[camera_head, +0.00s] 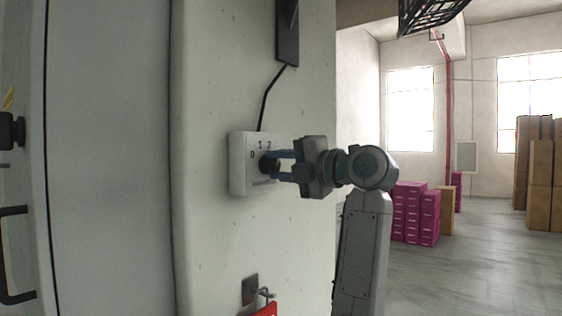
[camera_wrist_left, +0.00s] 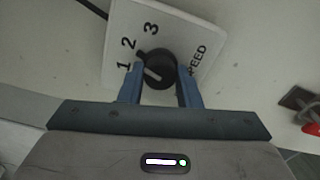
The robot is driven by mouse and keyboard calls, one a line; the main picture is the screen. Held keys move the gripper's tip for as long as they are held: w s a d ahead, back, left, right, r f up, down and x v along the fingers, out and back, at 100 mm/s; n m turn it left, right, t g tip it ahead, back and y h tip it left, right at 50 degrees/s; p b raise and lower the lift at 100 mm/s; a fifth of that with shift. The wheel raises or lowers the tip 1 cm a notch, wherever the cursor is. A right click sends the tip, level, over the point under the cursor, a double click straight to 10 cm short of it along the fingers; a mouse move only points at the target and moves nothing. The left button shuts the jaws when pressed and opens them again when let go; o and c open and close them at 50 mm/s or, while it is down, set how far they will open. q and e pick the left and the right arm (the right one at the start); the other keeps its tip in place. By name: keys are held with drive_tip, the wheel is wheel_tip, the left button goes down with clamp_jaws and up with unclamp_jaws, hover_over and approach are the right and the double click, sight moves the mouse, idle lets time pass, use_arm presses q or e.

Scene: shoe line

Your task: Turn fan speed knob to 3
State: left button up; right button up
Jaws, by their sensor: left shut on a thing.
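The fan speed knob (camera_wrist_left: 158,68) is a round black knob on a white control box (camera_head: 240,177) fixed to the pale wall. In the left wrist view the box face (camera_wrist_left: 185,28) shows the numbers 1, 2 and 3 and part of the word SPEED. In the head view 0, 1 and 2 show. My left gripper (camera_head: 279,166) has its two blue fingers shut on the knob, one on each side. A white mark shows on the knob's face, but I cannot tell surely which number it points to. My right gripper is not in view.
A black cable (camera_head: 265,98) runs up from the box to a dark fixture (camera_head: 287,32). Below the box a metal hook (camera_head: 262,293) holds something red. A door with a black handle (camera_head: 14,255) stands at left. Magenta boxes (camera_head: 413,212) and cartons (camera_head: 540,170) stand beyond the wall.

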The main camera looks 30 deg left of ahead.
use_arm(q)
drive_tip(key=m, duration=0.1)
drive_tip(key=m+p, duration=0.1)
drive_tip(key=m, duration=0.1)
drive_tip(key=m+p, duration=0.1)
drive_tip(key=shift+r, duration=0.25)
drive_tip(key=shift+m+p, duration=1)
drive_tip(key=shift+m, duration=1.2)
drive_tip(key=shift+f, duration=0.1)
drive_tip(key=o, duration=0.7)
drive_tip(key=shift+o, duration=1.3)
drive_tip(key=shift+a, duration=0.1)
drive_tip(key=shift+a+f, duration=0.1)
